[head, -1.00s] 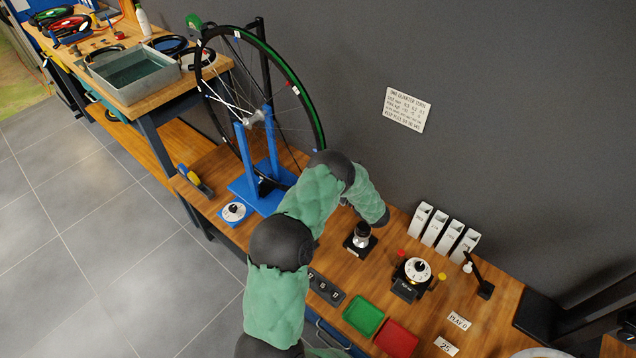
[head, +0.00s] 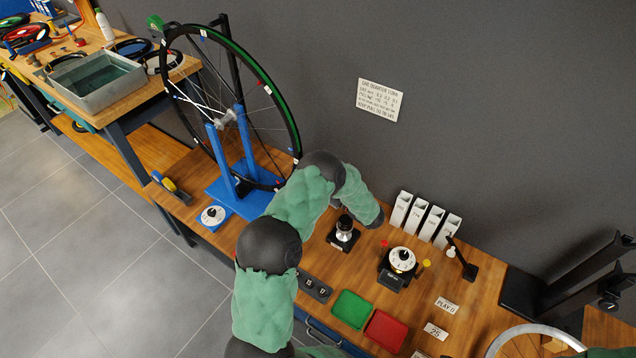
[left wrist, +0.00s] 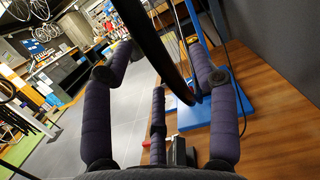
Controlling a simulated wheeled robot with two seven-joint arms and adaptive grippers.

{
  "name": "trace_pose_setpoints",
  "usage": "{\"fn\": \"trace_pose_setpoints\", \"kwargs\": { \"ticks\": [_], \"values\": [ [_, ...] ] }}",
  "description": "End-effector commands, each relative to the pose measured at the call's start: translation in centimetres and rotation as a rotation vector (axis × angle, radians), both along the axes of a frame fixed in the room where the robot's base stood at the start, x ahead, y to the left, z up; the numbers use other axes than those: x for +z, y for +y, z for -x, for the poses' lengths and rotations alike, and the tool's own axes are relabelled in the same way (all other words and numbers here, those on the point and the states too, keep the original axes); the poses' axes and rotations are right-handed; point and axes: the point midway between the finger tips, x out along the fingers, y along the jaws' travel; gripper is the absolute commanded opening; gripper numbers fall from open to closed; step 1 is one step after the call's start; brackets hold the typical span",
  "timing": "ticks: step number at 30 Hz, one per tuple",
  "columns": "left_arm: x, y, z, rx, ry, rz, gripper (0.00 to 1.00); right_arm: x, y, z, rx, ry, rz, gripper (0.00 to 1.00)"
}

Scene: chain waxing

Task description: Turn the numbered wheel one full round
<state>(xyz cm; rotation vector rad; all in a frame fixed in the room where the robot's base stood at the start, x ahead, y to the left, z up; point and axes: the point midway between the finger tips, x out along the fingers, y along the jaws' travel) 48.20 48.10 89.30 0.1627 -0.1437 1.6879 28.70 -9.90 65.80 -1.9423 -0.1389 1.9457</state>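The numbered wheel (head: 262,72) is a large spoked wheel with a black tyre, a green stretch of rim and small white tags, too small to read. It stands upright in a blue stand (head: 247,165) on the bench. My left arm reaches in front of the wheel's lower right side and its gripper is hidden in the head view. In the left wrist view my left gripper (left wrist: 163,75) has its purple padded fingers spread, with the black tyre (left wrist: 155,40) running between them. I cannot tell whether a finger touches it. My right gripper is not in view.
A black-and-white dial (head: 402,260), green tray (head: 351,309), red tray (head: 386,328) and white holders (head: 424,220) lie to the right. A wall sign (head: 380,100) hangs behind. A metal basin (head: 98,80) is at far left.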

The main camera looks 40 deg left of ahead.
Motion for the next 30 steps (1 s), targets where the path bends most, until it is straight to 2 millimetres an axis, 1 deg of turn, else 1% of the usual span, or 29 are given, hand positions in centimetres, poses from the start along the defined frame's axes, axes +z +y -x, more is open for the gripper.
{"fn": "trace_pose_setpoints", "kwargs": {
  "ticks": [1, 5, 15, 26, 29, 30],
  "values": [
    [-0.3, -0.8, -0.2, -0.002, -0.004, 0.0, 0.59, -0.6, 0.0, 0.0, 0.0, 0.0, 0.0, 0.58],
    [-0.8, -2.6, -0.3, -0.001, -0.004, 0.0, 0.59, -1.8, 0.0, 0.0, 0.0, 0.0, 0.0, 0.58],
    [-0.9, -4.7, -0.5, 0.004, -0.001, 0.0, 0.59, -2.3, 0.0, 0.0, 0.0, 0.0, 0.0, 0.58],
    [-1.0, -4.9, -0.5, 0.004, 0.001, 0.001, 0.59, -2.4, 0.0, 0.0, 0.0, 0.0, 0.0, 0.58],
    [-1.8, -4.9, -0.4, 0.003, 0.009, 0.03, 0.59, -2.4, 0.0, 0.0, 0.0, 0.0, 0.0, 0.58],
    [-2.5, -4.8, -0.2, 0.005, 0.016, 0.062, 0.59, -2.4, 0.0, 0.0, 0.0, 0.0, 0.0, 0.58]
  ]
}}
